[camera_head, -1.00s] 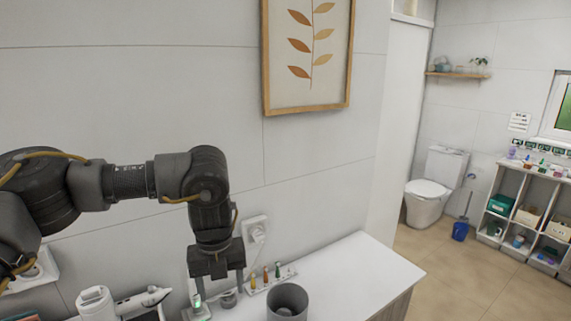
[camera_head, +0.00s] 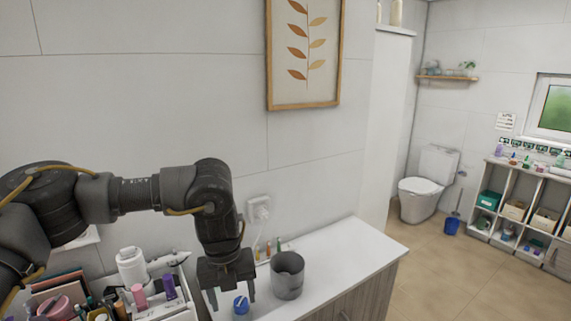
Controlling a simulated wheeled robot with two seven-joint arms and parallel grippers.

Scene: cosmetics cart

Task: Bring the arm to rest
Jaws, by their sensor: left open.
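My left arm comes in from the left with its elbow bent, and its gripper (camera_head: 232,300) points down over the white counter (camera_head: 345,262). The gripper is open, with its two fingers apart. A small blue-topped container (camera_head: 241,304) shows between the fingers in the picture; I cannot tell whether they touch it. A grey cylindrical cup (camera_head: 287,276) stands upright on the counter just right of the gripper. My right gripper is not in view.
A white organizer (camera_head: 170,308) full of cosmetics is at the lower left, close to the left arm. Small bottles (camera_head: 268,250) stand behind the cup near the wall. The counter's right part is clear. A toilet (camera_head: 425,185) and a shelf unit (camera_head: 525,205) are farther right.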

